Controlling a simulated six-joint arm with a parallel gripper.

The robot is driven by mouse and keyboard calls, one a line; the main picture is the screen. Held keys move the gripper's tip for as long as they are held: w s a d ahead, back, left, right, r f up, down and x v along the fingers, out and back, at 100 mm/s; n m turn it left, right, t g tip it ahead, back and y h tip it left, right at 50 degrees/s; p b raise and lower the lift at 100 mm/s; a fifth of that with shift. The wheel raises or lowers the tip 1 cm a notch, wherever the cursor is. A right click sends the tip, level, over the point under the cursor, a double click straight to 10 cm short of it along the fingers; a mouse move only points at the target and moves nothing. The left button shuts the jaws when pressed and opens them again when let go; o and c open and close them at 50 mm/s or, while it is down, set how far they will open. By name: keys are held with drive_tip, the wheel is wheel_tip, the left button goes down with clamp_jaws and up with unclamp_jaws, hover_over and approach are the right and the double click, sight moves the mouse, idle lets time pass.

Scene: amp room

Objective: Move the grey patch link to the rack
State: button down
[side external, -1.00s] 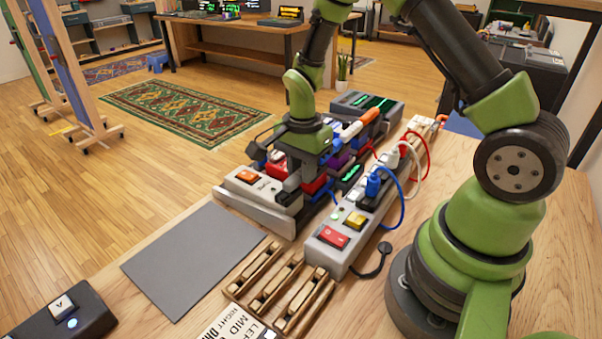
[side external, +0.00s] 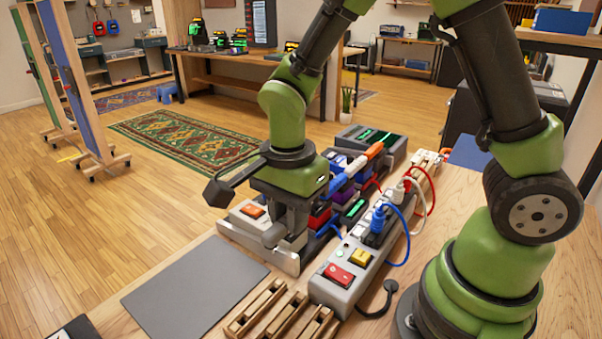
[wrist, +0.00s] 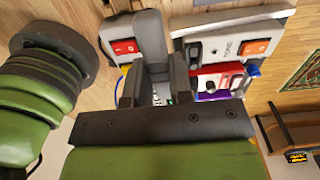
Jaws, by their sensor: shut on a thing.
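My gripper (side external: 283,228) is low over the near end of a grey unit with an orange switch (side external: 253,211). Its fingers also show in the wrist view (wrist: 157,88). It is shut on a grey piece, which seems to be the grey patch link (side external: 273,236); its outline blends with the grey fingers, and whether it touches the unit below is unclear. A slatted wooden rack (side external: 268,308) lies at the front edge of the view, to the right of the grey mat, partly cut off.
A power strip with a red switch (side external: 339,275), plugs and looping cables stands right of my gripper. Coloured modules (side external: 345,190) fill the unit behind it. The grey mat (side external: 195,287) is bare. A black plug lead (side external: 388,290) lies beside the strip.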

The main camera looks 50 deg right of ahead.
hover_over(309, 332)
wheel_tip(309, 332, down, 2)
drive_tip(key=shift+f, duration=3.5)
drive_tip(key=shift+f, duration=1)
drive_tip(key=c, duration=0.5)
unclamp_jaws()
drive_tip(key=shift+r, duration=3.5)
